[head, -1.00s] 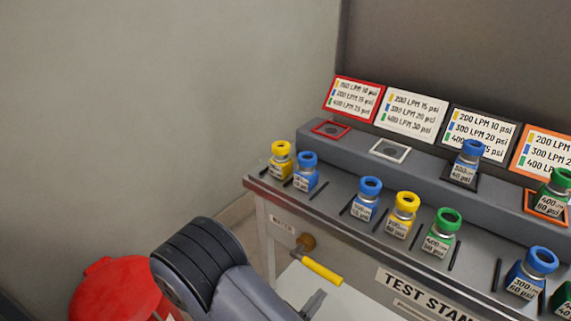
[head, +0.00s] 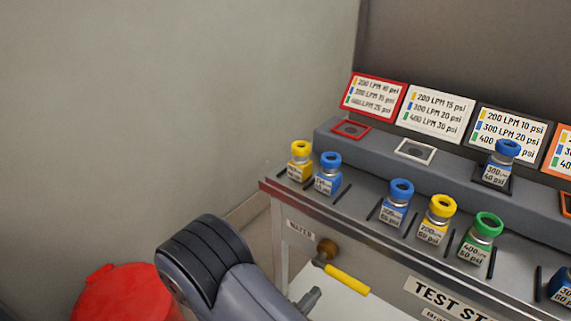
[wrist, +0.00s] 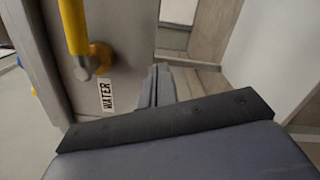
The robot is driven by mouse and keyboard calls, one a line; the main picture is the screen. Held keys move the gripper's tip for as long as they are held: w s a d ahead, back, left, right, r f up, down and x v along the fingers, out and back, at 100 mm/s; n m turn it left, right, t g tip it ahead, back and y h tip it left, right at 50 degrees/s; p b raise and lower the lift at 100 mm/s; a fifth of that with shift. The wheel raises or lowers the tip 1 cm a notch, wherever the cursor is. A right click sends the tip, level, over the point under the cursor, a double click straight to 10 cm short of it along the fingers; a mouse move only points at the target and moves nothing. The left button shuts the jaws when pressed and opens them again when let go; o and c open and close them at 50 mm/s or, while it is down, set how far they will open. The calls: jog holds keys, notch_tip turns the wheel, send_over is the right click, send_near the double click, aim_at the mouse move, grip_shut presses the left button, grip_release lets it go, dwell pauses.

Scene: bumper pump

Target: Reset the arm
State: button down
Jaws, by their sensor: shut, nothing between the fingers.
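My arm (head: 205,262) reaches in from the bottom of the head view, beside the front of the test stand. Part of my gripper (head: 307,300) shows low in that view, just below a yellow-handled valve (head: 345,279). In the wrist view my gripper's fingers (wrist: 157,85) are close together with nothing between them. The valve's yellow handle (wrist: 75,25) and brass knob (wrist: 101,57) are to their left, apart from them, near the WATER label (wrist: 106,94). The wrist housing hides the lower part of that view.
The test stand (head: 275,190) carries yellow, blue and green bottles, with a blue one (head: 506,160) on the raised ledge. Red (head: 351,130) and white (head: 415,151) framed pads are empty. A red bin (head: 115,293) stands at lower left. Bare wall fills the left.

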jog(key=w+a+m, duration=0.1)
jog(key=m, duration=0.1)
jog(key=w+a+m, duration=0.1)
jog(key=a+m, duration=0.1)
jog(key=shift+w+a+r+m+p, duration=0.1)
jog(key=shift+w+m+p, duration=0.1)
jog(key=shift+m+p, duration=0.2)
jog(key=shift+s, duration=0.1)
